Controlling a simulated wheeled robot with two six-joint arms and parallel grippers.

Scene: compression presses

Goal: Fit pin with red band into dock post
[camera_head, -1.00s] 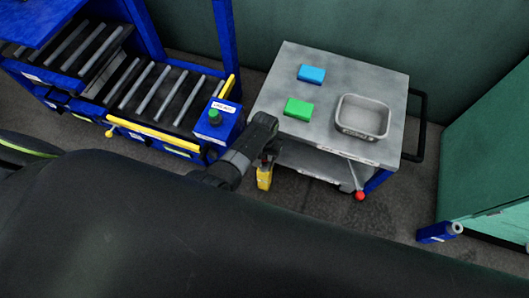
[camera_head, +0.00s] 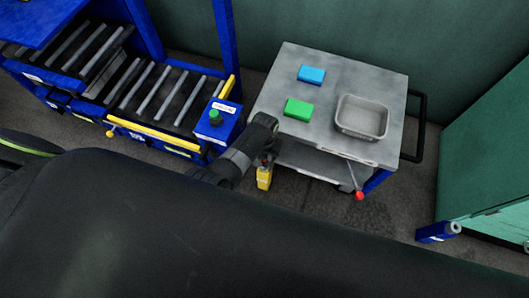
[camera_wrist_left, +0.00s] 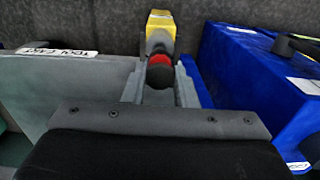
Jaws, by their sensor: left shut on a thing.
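The pin with the red band (camera_wrist_left: 160,61) shows in the left wrist view between my left gripper's fingers (camera_wrist_left: 160,88), its dark rounded end towards me. My left gripper is shut on it. The yellow dock post (camera_wrist_left: 160,35) lies straight beyond the pin, in line with it. Whether the pin's far end is inside the post is hidden. In the head view the yellow post (camera_head: 264,178) stands low beside the cart's left corner, just below my left gripper (camera_head: 266,160). My right gripper is not in view.
The grey cart (camera_head: 330,75) carries a blue block (camera_head: 311,74), a green block (camera_head: 298,108) and a grey bin (camera_head: 362,118). A red-knobbed lever (camera_head: 359,196) sticks out at its front. The blue roller press (camera_head: 215,125) stands close on the left.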

